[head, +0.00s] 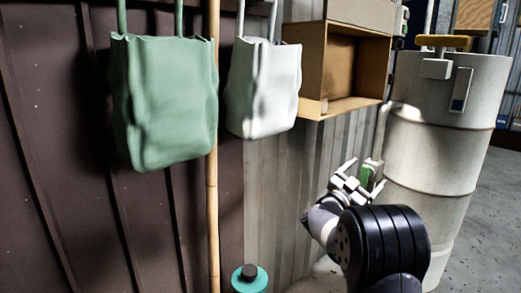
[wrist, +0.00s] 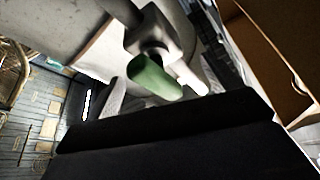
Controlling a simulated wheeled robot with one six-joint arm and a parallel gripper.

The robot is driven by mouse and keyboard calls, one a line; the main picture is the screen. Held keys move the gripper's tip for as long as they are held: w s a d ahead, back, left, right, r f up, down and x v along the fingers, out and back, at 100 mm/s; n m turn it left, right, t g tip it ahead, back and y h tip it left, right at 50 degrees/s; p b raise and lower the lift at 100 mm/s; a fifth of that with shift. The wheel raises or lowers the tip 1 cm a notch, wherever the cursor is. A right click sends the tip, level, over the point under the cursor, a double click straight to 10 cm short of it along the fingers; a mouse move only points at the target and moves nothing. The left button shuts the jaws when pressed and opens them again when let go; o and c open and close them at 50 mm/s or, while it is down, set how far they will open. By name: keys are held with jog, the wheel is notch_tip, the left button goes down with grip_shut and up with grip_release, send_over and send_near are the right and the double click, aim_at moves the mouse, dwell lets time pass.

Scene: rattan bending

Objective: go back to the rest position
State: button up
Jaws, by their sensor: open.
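My gripper (head: 358,178) shows in the head view in front of the large pale drum, at the end of my dark arm. Its light-coloured fingers stand apart, and I see nothing between them. A small green-handled part (head: 367,176) sits close beside the fingers, by a pipe along the drum. In the wrist view the green handle (wrist: 154,77) hangs from a grey fitting, just beyond the gripper. I cannot tell whether the fingers touch it. The dark gripper body fills the lower part of that view.
A pale drum (head: 440,125) stands at the right. An open cardboard box (head: 312,65) is on the wall above my gripper. A green bag (head: 163,100) and a white bag (head: 262,88) hang left. A bamboo pole (head: 213,200) stands upright. A teal bottle (head: 249,281) is low in front.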

jog(key=n+t, duration=0.1)
jog(key=n, duration=0.1)
jog(key=n+t+y+p, duration=0.1)
jog(key=n, duration=0.1)
jog(key=n+t+y+p, duration=0.1)
jog(key=n, duration=0.1)
jog(key=shift+r, duration=0.25)
jog(key=shift+v, duration=1.2)
jog(key=shift+f, duration=0.25)
